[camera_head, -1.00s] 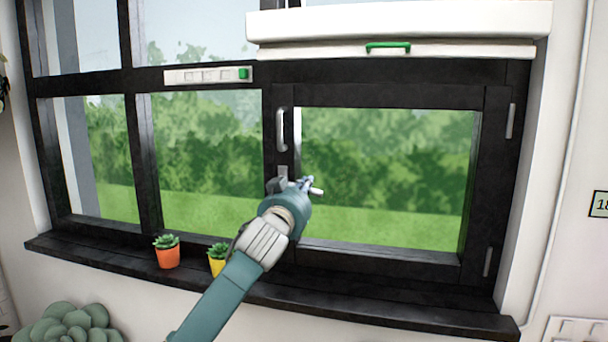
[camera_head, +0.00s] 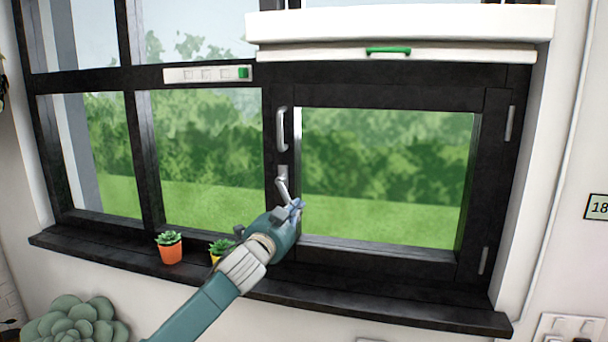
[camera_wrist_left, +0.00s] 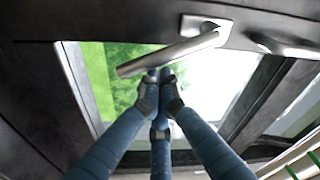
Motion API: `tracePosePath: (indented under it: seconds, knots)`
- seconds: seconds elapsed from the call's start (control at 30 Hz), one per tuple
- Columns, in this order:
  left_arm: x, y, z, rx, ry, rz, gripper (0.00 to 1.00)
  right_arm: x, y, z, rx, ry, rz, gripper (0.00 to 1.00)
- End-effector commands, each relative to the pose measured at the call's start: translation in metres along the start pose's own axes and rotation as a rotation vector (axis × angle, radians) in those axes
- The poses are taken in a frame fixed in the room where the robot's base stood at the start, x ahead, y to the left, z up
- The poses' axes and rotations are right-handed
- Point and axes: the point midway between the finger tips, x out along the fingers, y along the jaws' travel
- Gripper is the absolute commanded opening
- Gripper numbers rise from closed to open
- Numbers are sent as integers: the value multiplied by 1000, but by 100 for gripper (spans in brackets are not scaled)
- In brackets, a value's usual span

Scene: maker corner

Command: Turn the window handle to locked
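The window handle (camera_head: 282,186) is a silver lever on the dark frame, left of the right-hand window pane. Its lever slants down and slightly right from its mount. In the left wrist view the handle (camera_wrist_left: 175,50) crosses just beyond my fingertips. My left gripper (camera_head: 297,206) is at the lower end of the lever. In the left wrist view the fingers of my left gripper (camera_wrist_left: 159,76) are drawn together, with their tips at the lever's edge; I cannot tell whether they touch it. Nothing shows between them. My right gripper is not in view.
A fixed vertical pull (camera_head: 282,129) sits above the handle. An orange pot (camera_head: 171,254) and a partly hidden yellow pot (camera_head: 215,260) with succulents stand on the dark sill (camera_head: 400,308). A white blind (camera_head: 400,24) with a green grip hangs above.

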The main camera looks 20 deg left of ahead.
Motion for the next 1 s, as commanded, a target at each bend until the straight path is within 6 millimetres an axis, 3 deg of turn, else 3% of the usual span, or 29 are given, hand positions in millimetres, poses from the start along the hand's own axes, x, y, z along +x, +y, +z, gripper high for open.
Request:
tracePosePath:
  seconds: [0.4,1.0]
  knots:
    - [-3,-2,25,-3,-3,0,0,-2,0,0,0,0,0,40]
    - [-4,-4,32,-3,0,-1,0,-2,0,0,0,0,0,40]
